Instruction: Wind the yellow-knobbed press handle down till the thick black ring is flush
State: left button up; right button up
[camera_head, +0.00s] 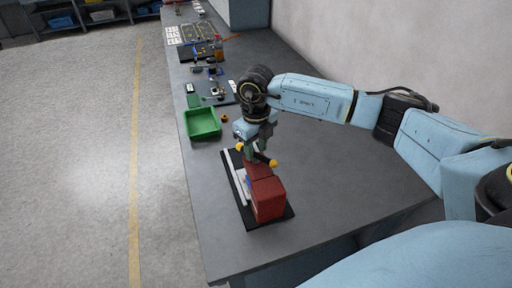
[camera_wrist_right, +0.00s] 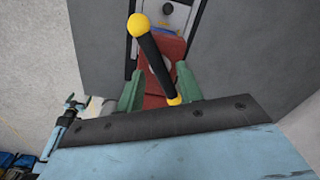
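The red press (camera_head: 268,197) stands on a black base plate (camera_head: 285,216) near the front of the bench. Its handle is a black bar with a yellow knob (camera_head: 240,147) at one end and another yellow knob (camera_head: 273,163) at the other. My right gripper (camera_head: 252,150) is over the press at the handle. In the right wrist view, its green fingers (camera_wrist_right: 158,90) stand apart on either side of the handle bar (camera_wrist_right: 155,60), with gaps visible. The bar lies slantwise between them. I cannot make out the thick black ring. My left gripper is not in view.
A green tray (camera_head: 202,123) stands behind the press, with a small orange part (camera_head: 225,118) beside it. Farther back are a dark mat with parts and a bottle (camera_head: 218,43). The bench right of the press is clear; its left edge is close.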

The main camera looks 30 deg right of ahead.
jog(key=shift+r+p, duration=1.65)
jog(key=shift+r, duration=1.1)
